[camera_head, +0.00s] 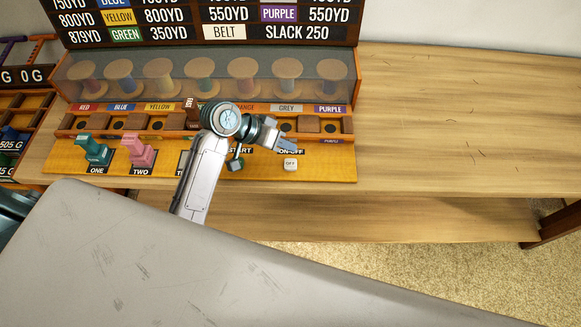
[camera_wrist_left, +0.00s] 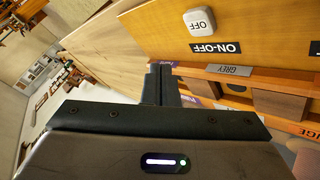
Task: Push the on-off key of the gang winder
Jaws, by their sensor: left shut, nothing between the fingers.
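The gang winder (camera_head: 330,168) is a wooden machine on the bench, with a row of spools behind a clear pane and colour labels below them. Its on-off key (camera_head: 290,165) is a small white square marked OFF, on the front panel by the ON-OFF label. The key also shows in the left wrist view (camera_wrist_left: 199,22), at the top. My left gripper (camera_head: 289,146) is shut and empty, just above the ON-OFF label and behind the key, apart from it. In the left wrist view its fingers (camera_wrist_left: 160,82) lie together, below and left of the key. My right gripper is not in view.
A teal lever (camera_head: 93,150) and a pink lever (camera_head: 138,150) stand on the left of the panel. A small dark green knob (camera_head: 235,164) sits by START, beside my left arm. The bench (camera_head: 460,120) is clear to the right.

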